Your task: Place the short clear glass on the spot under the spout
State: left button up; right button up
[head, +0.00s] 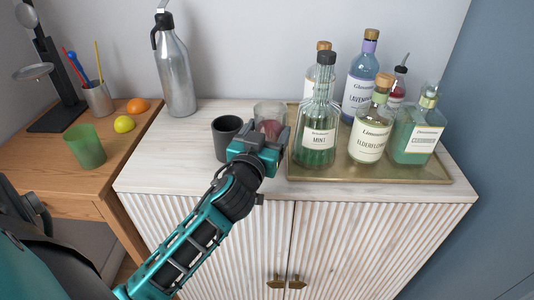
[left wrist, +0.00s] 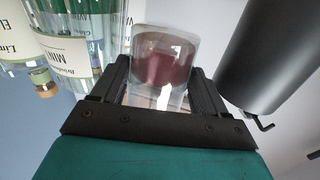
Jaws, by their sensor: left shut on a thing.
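The short clear glass (head: 270,112) is between the fingers of my left gripper (head: 266,142), at the back of the pale cabinet top. The left wrist view shows the glass (left wrist: 162,62) upright between the two dark fingers (left wrist: 161,92), which are shut on it. Something dark red shows in or through the glass; I cannot tell which. A silver bottle (head: 175,72) with a top fitting, partly cut off by the frame, stands at the back left. No marked spot under a spout can be made out. My right gripper is not in view.
A dark grey cup (head: 227,134) stands close left of my left gripper. A brass tray (head: 420,174) with several bottles, including a green MINT bottle (head: 316,130), is close on its right. The cabinet top's front left (head: 150,170) is clear. A wooden desk (head: 60,160) adjoins left.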

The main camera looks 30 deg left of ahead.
pick_arm(q)
jog(key=shift+f+b, duration=0.8)
jog(key=shift+f, duration=1.4)
jog(key=shift+f, duration=0.1)
jog(key=o, duration=1)
jog(key=shift+f, duration=0.15)
jog(key=shift+c, duration=0.2)
jog(key=shift+o, duration=0.8)
